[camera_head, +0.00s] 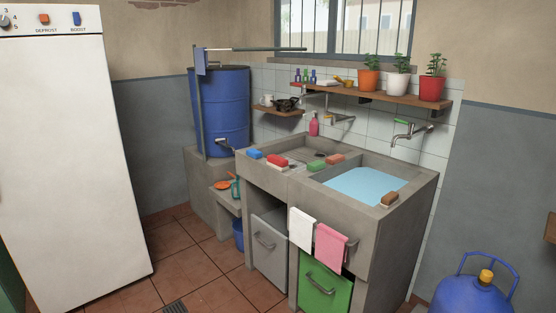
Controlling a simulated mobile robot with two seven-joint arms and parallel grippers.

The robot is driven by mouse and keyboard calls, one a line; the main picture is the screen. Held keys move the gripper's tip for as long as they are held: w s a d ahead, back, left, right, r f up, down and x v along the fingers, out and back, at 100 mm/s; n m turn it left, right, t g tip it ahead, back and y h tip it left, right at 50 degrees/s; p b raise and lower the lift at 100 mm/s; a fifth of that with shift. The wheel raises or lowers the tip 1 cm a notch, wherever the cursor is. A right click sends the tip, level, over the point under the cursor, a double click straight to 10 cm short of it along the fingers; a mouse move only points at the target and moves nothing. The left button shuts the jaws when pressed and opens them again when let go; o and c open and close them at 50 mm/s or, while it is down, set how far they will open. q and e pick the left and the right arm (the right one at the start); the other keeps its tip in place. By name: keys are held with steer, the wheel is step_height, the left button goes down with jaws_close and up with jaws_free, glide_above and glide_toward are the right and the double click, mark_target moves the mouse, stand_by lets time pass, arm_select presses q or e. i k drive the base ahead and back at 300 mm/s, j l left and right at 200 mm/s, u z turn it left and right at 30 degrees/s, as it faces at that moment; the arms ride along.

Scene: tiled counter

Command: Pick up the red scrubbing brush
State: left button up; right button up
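A red brush-like block (277,160) with a paler edge lies on the left, washboard part of the concrete sink counter (268,178), near its front edge. A blue block (254,154) lies just to its left. A brown brush (389,199) lies on the basin's front right corner. Neither of my grippers is in view.
The basin holds blue water (366,186). A white towel (301,229) and a pink towel (330,247) hang on the counter front. A white fridge (75,160) stands left, a blue gas cylinder (470,298) at lower right. Tiled floor (190,260) is open between fridge and counter.

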mark_target(280, 163)
steer(key=i+j+z, duration=0.35)
steer(key=i+j, duration=1.25)
